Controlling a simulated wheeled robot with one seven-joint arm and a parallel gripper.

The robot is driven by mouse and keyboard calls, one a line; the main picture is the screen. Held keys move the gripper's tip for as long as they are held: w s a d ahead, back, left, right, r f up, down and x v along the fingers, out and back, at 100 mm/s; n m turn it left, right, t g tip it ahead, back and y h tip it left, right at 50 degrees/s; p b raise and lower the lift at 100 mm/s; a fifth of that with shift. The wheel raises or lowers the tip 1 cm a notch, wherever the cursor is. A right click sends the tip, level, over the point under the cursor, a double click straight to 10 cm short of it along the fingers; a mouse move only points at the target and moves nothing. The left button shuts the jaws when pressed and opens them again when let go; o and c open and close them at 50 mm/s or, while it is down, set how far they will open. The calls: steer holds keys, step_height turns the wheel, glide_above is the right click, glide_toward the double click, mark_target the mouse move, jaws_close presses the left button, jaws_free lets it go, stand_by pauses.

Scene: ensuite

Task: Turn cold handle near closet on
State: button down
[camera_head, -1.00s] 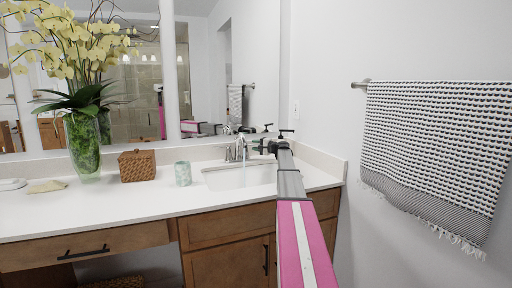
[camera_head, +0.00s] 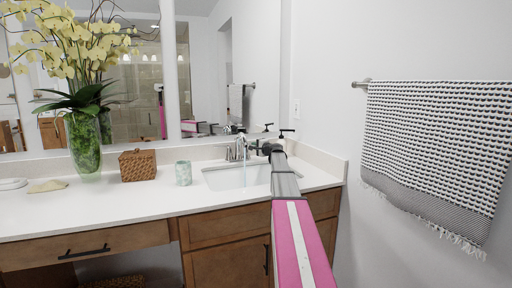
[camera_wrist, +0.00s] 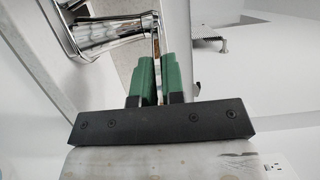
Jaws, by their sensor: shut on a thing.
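A chrome faucet (camera_head: 240,146) stands at the back of the white sink (camera_head: 238,177). A bluish streak below its spout looks like running water. My gripper (camera_head: 254,147) reaches in just right of the spout, where it hides the right-hand handle. In the wrist view, a chrome handle (camera_wrist: 98,34) with a flared base and a thin lever stands at upper left. The green fingers of my gripper (camera_wrist: 157,58) are close together at the lever's end, shut on it. The other handle (camera_head: 229,153) shows left of the spout.
A towel (camera_head: 435,150) hangs on the right wall.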

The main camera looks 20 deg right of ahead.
steer(key=shift+s+m+h, duration=0.1)
steer(key=shift+m+h, duration=0.2)
steer(key=shift+h, duration=0.2)
steer(key=c, duration=1.2)
jaws_free()
steer(key=shift+s, duration=0.15)
steer(key=v, duration=1)
steer(key=shift+s+d+f, duration=0.1)
steer(key=shift+s, duration=0.15)
